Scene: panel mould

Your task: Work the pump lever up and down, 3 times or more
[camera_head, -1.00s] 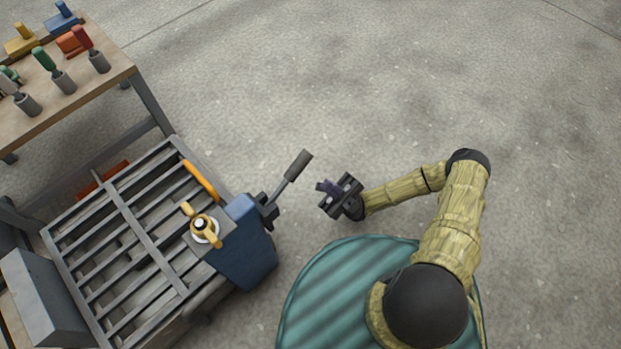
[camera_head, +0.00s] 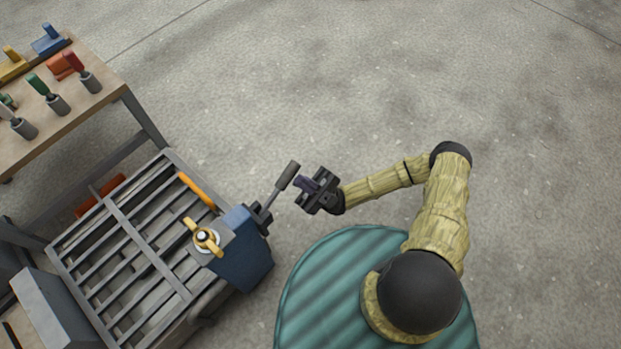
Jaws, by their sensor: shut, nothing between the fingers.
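The pump lever (camera_head: 277,191) is a grey rod with a dark grip that slants up and to the right from the blue pump box (camera_head: 240,254). My gripper (camera_head: 301,185) is just to the right of the lever's grip, its fingers pointing left toward it. The gripper is shut with nothing between its fingers. In the picture a narrow gap shows between the fingers and the grip; whether they touch cannot be told from this angle.
A slatted grey metal frame (camera_head: 128,236) with an orange handle (camera_head: 197,189) lies left of the pump. A yellow knob (camera_head: 206,236) sits beside the blue box. A wooden bench (camera_head: 60,120) with tools in holders stands at upper left. The concrete floor (camera_head: 400,80) is open behind.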

